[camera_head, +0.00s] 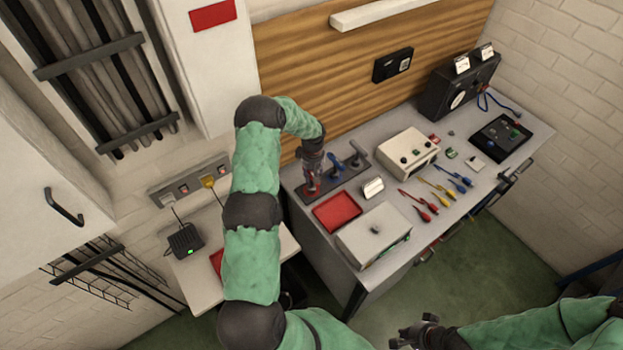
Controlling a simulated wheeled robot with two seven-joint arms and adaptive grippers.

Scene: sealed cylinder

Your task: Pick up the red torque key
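The red torque key (311,187) stands at the left end of a dark rack (328,182) on the grey workbench. A blue key (335,164) and a grey-handled key (357,153) stand to its right in the same rack.
A red tray (337,212), a white box (373,236) and a small white block (373,188) lie in front of the rack. A cream instrument (408,152) and several coloured leads (440,193) are further right. A wooden panel (350,65) backs the bench.

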